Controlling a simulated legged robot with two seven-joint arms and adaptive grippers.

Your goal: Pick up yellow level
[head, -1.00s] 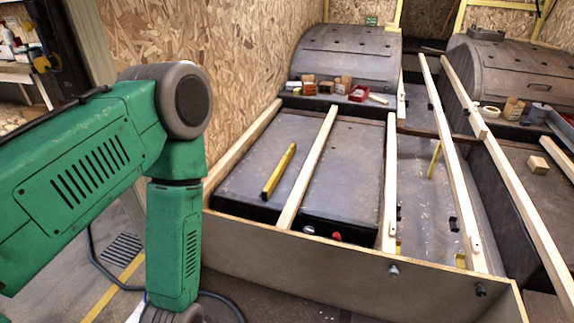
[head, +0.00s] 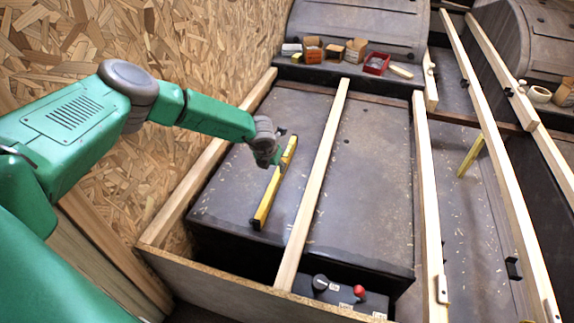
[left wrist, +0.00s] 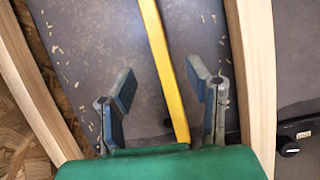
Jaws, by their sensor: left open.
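The yellow level (head: 272,190) lies on the dark grey panel between two wooden battens. My left gripper (head: 277,150) is over the far part of the level. In the left wrist view the level (left wrist: 162,65) runs between the two spread fingers of the gripper (left wrist: 165,90). The fingers stand apart from it on both sides, so the gripper is open and empty. I cannot tell how high the fingers are above the panel. My right gripper is not in view.
Wooden battens (head: 315,180) run along both sides of the panel. A chipboard wall (head: 215,50) stands to the left. Small boxes (head: 355,50) and a red tray (head: 376,63) sit at the back. A control box with a red knob (head: 359,291) is at the front.

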